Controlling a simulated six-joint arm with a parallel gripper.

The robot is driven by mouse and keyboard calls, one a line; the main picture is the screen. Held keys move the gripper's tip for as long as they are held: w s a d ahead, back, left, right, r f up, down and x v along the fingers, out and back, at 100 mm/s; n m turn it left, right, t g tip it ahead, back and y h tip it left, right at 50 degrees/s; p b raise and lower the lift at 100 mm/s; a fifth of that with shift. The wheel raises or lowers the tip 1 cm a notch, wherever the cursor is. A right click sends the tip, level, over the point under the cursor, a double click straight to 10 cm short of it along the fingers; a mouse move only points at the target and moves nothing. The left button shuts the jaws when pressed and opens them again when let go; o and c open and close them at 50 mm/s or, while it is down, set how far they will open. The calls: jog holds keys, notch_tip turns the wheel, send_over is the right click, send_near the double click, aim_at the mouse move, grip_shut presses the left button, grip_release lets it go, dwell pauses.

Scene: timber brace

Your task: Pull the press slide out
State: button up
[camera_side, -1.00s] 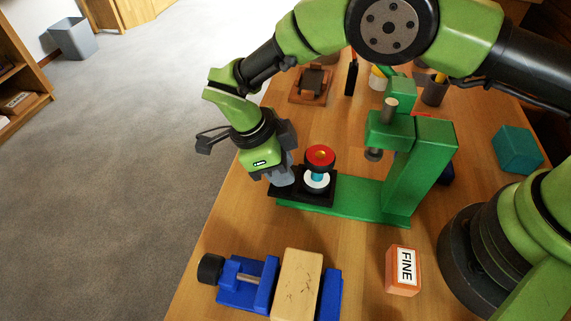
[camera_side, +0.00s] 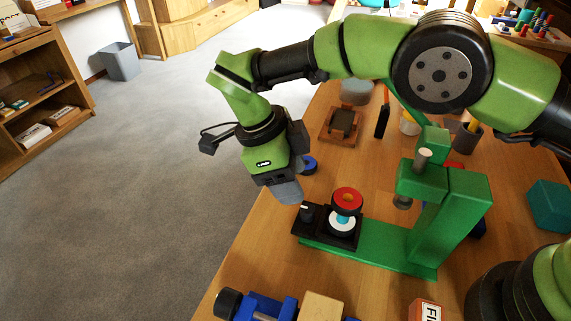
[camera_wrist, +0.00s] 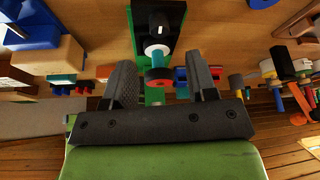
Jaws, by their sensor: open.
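The green press (camera_side: 455,215) stands on the table in the side view. Its black slide (camera_side: 310,228) sits at the left end of the green base, clear of the ram, with a dark knob (camera_side: 306,212) at its outer end. A white disc (camera_side: 341,226), a cyan piece and a red ring (camera_side: 347,199) are stacked on the slide. My gripper (camera_side: 288,192) hangs above and left of the knob, apart from it, open and empty. In the wrist view the slide (camera_wrist: 172,14) and red ring (camera_wrist: 158,78) show between my spread fingers (camera_wrist: 162,68).
A blue vise (camera_side: 262,306) with a wooden block (camera_side: 322,306) lies at the front. An orange block (camera_side: 425,309) is right of it. A blue round thing (camera_side: 309,164) lies behind my gripper. Cups and a teal box (camera_side: 549,205) stand farther back and right.

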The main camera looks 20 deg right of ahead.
aim_at(308, 208)
jog(key=shift+v, duration=1.25)
jog(key=d+f+y, duration=0.1)
jog(key=f, duration=0.2)
jog(key=s+d+f+t+y, duration=0.1)
jog(key=f, duration=0.2)
jog(key=s+d+f+t+y, duration=0.1)
jog(key=f, duration=0.2)
jog(key=shift+d+y, duration=0.2)
jog(key=shift+y, duration=0.2)
